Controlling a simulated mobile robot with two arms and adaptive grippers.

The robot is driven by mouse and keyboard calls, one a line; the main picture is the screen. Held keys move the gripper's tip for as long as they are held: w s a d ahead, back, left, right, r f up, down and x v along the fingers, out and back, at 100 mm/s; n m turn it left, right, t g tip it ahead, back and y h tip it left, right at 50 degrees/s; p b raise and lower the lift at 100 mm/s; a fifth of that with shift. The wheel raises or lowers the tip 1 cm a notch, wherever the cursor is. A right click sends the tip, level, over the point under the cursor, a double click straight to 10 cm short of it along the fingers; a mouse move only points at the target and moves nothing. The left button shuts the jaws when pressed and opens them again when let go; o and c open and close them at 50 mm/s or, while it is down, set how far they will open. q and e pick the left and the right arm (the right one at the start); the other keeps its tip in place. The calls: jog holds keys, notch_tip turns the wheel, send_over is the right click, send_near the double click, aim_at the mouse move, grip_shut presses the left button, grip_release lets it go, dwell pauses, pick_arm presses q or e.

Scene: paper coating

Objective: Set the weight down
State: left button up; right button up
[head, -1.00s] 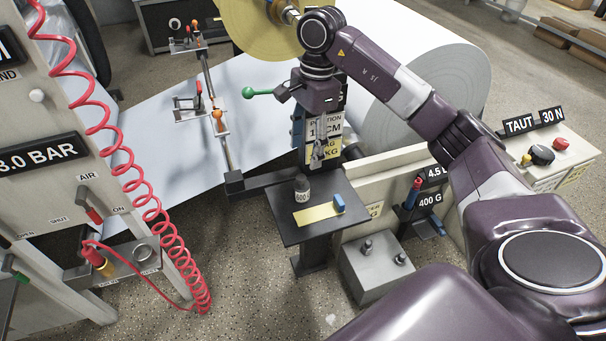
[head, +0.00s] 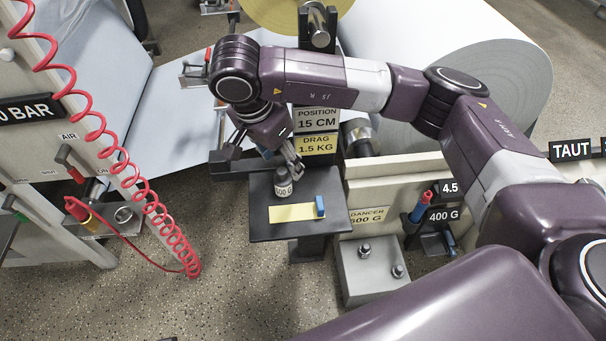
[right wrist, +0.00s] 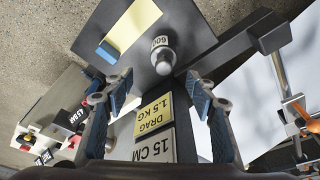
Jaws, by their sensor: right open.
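The weight (head: 283,187), a small dark grey cylinder with a knob and a pale "600 G" label, stands upright on a black platform (head: 328,228). It also shows in the right wrist view (right wrist: 161,62), standing on the dark platform top. My right gripper (head: 268,153) is open and empty, just above and behind the weight. In the right wrist view its blue-padded fingers (right wrist: 160,85) are spread wide, with the weight beyond their tips and apart from them. My left gripper is not in view.
A yellow strip with a blue block (head: 319,207) lies in front of the weight. Signs reading 15 CM and DRAG 1.5 KG (head: 316,145) stand behind the platform. A coiled red hose (head: 150,207) hangs at left. A grey block with two knobs (head: 375,272) stands at lower right.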

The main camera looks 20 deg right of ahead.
aim_at(281, 172)
jog(key=shift+a+f, duration=0.1)
jog(key=shift+f, duration=0.3)
jog(key=x, duration=0.2)
jog(key=shift+a+f, duration=0.25)
jog(key=shift+f, duration=0.2)
jog(key=b+x, duration=0.1)
jog(key=x, duration=0.2)
jog(key=shift+a+f, duration=0.15)
jog(key=shift+f, duration=0.15)
jog(key=shift+w+f, duration=0.1)
jog(key=shift+f, duration=0.2)
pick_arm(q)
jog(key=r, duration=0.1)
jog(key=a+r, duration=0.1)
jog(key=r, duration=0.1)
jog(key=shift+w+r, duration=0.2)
pick_arm(e)
jog(key=shift+c, duration=0.2)
jog(key=shift+c, duration=1.3)
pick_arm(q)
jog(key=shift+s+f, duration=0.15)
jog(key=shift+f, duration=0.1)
pick_arm(e)
grip_shut()
jog(key=shift+r, duration=0.1)
